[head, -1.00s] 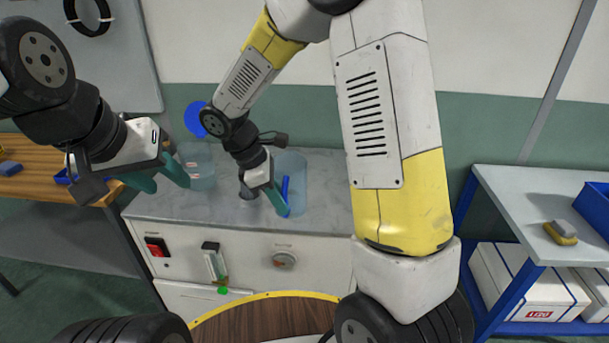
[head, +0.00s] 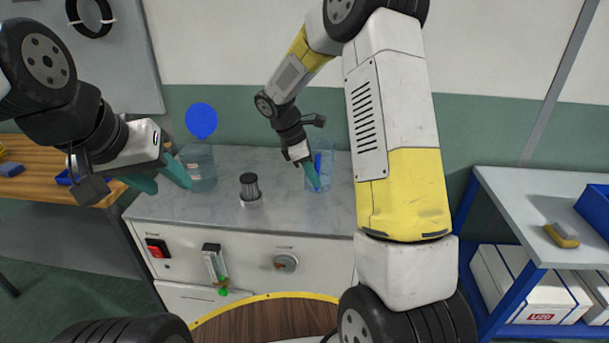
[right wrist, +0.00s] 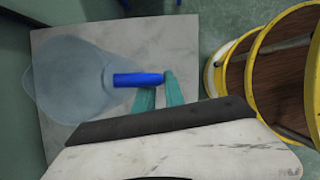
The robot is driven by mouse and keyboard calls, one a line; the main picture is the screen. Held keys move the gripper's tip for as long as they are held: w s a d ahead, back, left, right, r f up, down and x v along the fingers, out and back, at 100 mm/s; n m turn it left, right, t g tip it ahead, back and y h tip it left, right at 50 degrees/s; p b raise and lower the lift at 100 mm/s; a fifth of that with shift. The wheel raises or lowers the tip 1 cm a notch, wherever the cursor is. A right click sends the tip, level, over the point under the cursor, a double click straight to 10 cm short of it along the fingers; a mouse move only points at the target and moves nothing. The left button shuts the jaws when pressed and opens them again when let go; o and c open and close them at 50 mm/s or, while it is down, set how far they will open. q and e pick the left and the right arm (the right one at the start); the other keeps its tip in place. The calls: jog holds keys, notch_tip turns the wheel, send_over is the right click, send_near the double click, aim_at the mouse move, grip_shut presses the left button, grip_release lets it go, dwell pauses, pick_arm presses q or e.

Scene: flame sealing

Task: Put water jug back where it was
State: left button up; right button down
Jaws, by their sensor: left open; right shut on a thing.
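The water jug (head: 325,180) is a clear, bluish container with a blue handle (head: 317,171), at the right part of the grey marble counter. My right gripper (head: 311,178) is shut on the blue handle. In the right wrist view the jug (right wrist: 68,80) looks upright, with the handle between the teal fingertips (right wrist: 160,88). I cannot tell whether its base touches the counter. My left gripper (head: 168,180) is open and empty, in front of a clear container (head: 200,172) at the counter's left.
A dark cylindrical burner-like piece (head: 249,187) stands mid-counter, left of the jug. A blue disc (head: 202,121) shows above the left container. The marble counter (head: 285,215) is bare toward the front. A blue-framed shelf (head: 520,190) stands at the right.

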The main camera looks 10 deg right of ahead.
jog(key=shift+w+d+f, duration=0.1)
jog(key=shift+f, duration=1.75)
jog(key=c, duration=1.4)
grip_release()
jog(key=v, duration=1.2)
jog(key=s+d+r+m+t+y, duration=0.1)
jog(key=s+r+m, duration=0.3)
jog(key=s, duration=0.4)
jog(key=s+d+r+m+t+y, duration=0.1)
jog(key=s+r+m+t+y, duration=0.2)
jog(key=s+m, duration=0.4)
jog(key=s+d+r+m+t+y, duration=0.1)
jog(key=s+r+m, duration=0.4)
jog(key=s, duration=0.5)
jog(key=shift+t+y, duration=0.8)
jog(key=shift+y, duration=0.1)
